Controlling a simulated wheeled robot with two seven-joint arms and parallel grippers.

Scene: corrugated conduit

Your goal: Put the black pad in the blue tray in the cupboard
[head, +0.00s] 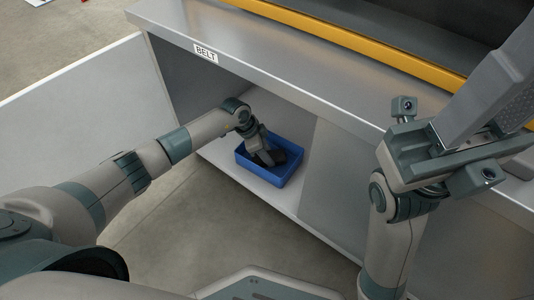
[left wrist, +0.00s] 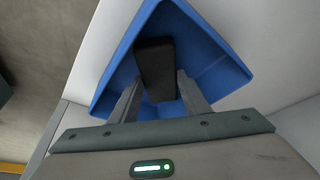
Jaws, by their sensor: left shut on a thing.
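The blue tray (head: 262,172) sits on the floor of the open cupboard (head: 222,152) under the counter. My left gripper (head: 266,158) reaches down into the tray. It is shut on the black pad (head: 281,156), which is inside the tray walls. In the left wrist view the black pad (left wrist: 155,68) stands between the two fingers (left wrist: 158,97), with the blue tray (left wrist: 213,72) around it. Whether the pad touches the tray bottom is hard to tell. My right gripper (head: 440,150) is raised at the right, and its fingertips do not show.
A light panel (head: 75,97) stands at the left. Bare floor (head: 185,235) lies in front.

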